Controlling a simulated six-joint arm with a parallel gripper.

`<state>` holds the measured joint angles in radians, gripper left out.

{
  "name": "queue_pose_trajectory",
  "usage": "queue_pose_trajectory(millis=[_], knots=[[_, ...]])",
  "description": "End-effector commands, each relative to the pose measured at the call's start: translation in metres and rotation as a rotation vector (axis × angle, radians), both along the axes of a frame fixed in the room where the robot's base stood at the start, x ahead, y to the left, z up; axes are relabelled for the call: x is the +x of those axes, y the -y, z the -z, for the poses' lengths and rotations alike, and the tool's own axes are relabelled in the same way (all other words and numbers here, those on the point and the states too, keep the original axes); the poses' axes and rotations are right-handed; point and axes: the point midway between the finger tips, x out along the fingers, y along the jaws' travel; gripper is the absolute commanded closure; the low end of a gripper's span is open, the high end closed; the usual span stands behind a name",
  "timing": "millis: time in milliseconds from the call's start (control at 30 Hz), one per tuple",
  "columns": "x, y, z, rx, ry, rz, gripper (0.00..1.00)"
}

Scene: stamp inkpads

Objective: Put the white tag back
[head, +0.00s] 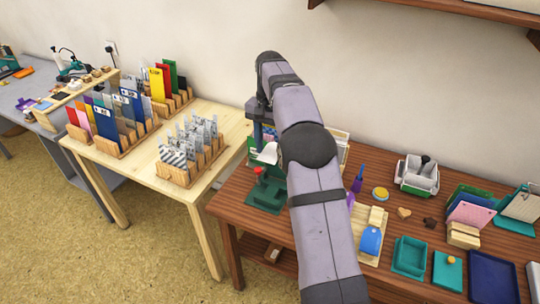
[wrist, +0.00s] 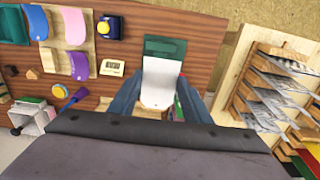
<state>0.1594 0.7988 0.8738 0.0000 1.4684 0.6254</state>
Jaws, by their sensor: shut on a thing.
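The white tag (wrist: 160,82) is held between the fingers of my gripper (wrist: 158,92) in the wrist view. It is a flat pale plate with a small dark hole near its lower end. In the head view the white tag (head: 268,154) shows under my gripper (head: 262,136), partly hidden by my arm. A dark green tool with a red knob (head: 264,190) stands on the brown table just below it. In the wrist view the tag overlaps part of that green tool (wrist: 165,46); I cannot tell whether they touch.
A pale table (head: 215,120) to the left holds wooden racks of grey patterned plates (head: 190,148) and coloured cards (head: 103,122). On the brown table (head: 235,190) stand a blue rocker (head: 370,240), a grey-white bin (head: 417,176), teal trays (head: 409,258) and a pink card (head: 470,215).

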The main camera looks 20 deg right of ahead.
Motion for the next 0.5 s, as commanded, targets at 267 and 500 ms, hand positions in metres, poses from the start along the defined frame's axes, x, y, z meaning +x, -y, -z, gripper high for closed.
queue_pose_trajectory(millis=[267, 500], knots=[[0.0, 0.0, -0.006, 0.001, -0.001, 0.0, 0.8], [-0.004, 0.02, -0.006, -0.001, -0.001, 0.038, 0.8]])
